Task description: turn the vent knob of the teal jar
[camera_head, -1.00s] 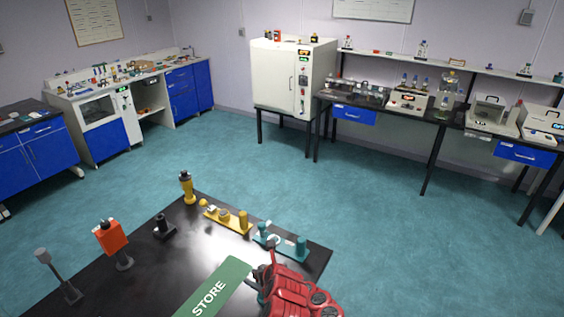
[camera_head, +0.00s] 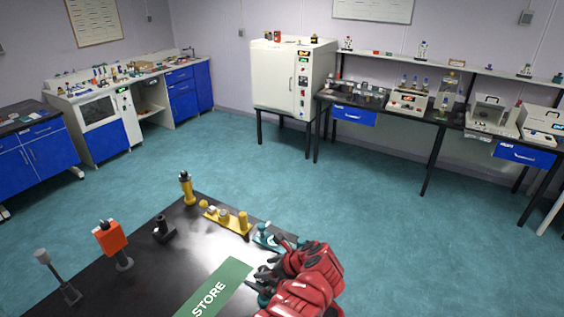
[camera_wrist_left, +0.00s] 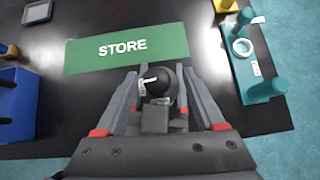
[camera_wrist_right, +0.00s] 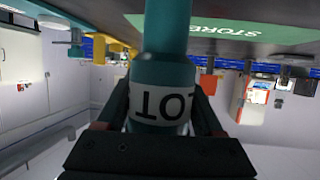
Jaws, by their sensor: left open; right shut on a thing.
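A teal jar (camera_wrist_right: 160,75) with a white LOT label stands between the fingers of my right gripper (camera_wrist_right: 162,98), which is shut on it. The right wrist picture is upside down, with the table at its top. In the left wrist view my left gripper (camera_wrist_left: 158,72) is open, its fingers on either side of a dark round knob (camera_wrist_left: 172,90). A white tag is beside the knob. I cannot tell whether the fingers touch it. In the head view the red arms bunch at the table's right, with dark fingers (camera_head: 264,276) showing; the jar is mostly hidden there.
A green STORE mat (camera_wrist_left: 130,47) lies on the black table. A teal holder (camera_wrist_left: 233,72) with posts and a ring stands to the right, and a yellow holder (camera_head: 228,221) is behind. A blue bin (camera_wrist_left: 14,104) is at left. An orange-headed stand (camera_head: 111,240) is farther left.

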